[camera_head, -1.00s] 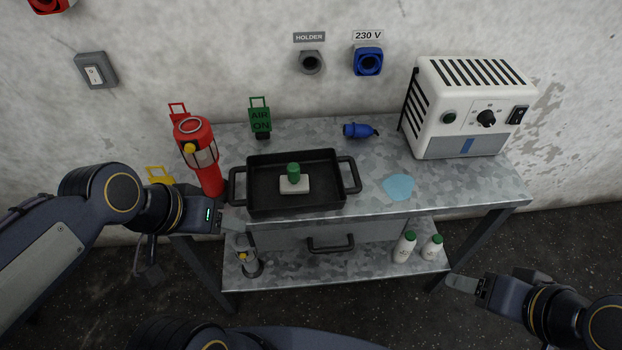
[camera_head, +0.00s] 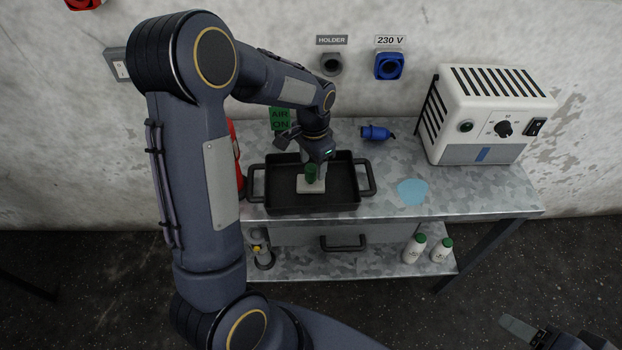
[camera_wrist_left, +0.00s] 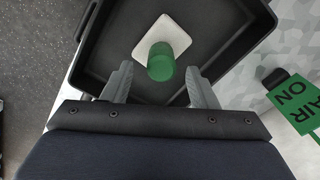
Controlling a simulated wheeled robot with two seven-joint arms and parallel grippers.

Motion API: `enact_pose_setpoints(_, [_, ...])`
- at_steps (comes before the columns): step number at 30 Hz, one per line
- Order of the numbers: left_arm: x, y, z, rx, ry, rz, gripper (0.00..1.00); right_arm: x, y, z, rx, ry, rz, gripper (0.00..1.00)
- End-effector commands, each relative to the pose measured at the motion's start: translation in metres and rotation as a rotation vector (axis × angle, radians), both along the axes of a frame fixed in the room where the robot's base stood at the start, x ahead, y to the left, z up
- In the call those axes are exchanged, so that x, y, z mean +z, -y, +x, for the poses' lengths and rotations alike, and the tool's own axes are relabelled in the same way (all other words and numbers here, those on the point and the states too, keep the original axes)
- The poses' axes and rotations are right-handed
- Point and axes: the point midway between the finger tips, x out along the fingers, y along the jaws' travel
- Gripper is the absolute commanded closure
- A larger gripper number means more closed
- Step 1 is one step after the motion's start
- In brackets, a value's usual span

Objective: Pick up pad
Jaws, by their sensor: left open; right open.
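The pad is a white block with a green knob on top. In the head view the pad (camera_head: 311,186) lies in the black tray (camera_head: 268,208) on the metal table. In the left wrist view the pad (camera_wrist_left: 172,32) lies ahead of the fingertips, with its green knob (camera_wrist_left: 161,62) in line with the gap between them. My left gripper (camera_wrist_left: 157,82) is open and empty, pointing down over the tray; in the head view the gripper (camera_head: 312,166) is right at the knob and partly hidden. My right gripper (camera_head: 517,328) is open at the lower right, away from the table.
A white machine (camera_head: 486,115) stands at the table's right, near a blue plug (camera_head: 376,133) and a light blue patch (camera_head: 412,192). A red extinguisher (camera_head: 236,155) is mostly hidden behind my left arm. A green AIR ON sign (camera_head: 279,119) stands behind the tray. Bottles (camera_head: 414,248) stand on the lower shelf.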

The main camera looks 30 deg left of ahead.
Motion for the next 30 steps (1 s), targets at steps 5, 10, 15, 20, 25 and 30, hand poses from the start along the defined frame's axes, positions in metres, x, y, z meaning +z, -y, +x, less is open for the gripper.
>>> enact_pose_setpoints(5, [-0.026, -0.003, -0.006, 0.001, -0.007, 0.000, 0.47, 0.007, 0.000, 0.000, 0.000, 0.000, 0.000, 0.38])
enact_pose_setpoints(10, [-0.044, -0.003, -0.004, 0.002, -0.001, 0.000, 0.47, 0.008, 0.000, 0.000, 0.000, 0.000, 0.000, 0.38])
enact_pose_setpoints(15, [-0.046, -0.003, -0.004, 0.002, 0.001, 0.000, 0.47, 0.007, 0.000, 0.000, 0.000, 0.000, 0.000, 0.38])
enact_pose_setpoints(20, [-0.045, -0.003, -0.004, 0.002, 0.000, -0.001, 0.57, 0.007, 0.000, 0.000, 0.000, 0.000, 0.000, 0.38])
enact_pose_setpoints(25, [-0.045, -0.003, -0.004, 0.002, 0.000, -0.001, 0.80, 0.007, 0.000, 0.000, 0.000, 0.000, 0.000, 0.38])
enact_pose_setpoints(30, [-0.045, -0.003, -0.004, 0.002, 0.000, -0.001, 0.95, 0.007, 0.000, 0.000, 0.000, 0.000, 0.000, 0.38])
